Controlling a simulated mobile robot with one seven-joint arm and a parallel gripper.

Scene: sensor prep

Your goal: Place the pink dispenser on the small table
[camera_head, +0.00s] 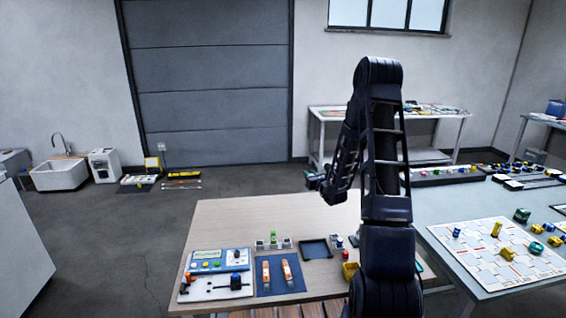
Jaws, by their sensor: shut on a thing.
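My arm rises in the middle and bends down to the left. My gripper (313,179) is at its far end, above the back part of the wooden-topped table (225,224). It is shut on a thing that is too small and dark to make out. I cannot make out a pink dispenser anywhere in this view. Which table is the small one is not clear. The wooden-topped table stands in front of me, and a light table (437,114) stands at the back wall.
A grey table (450,262) with a patterned board (480,250) is at right. Floor is open at left.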

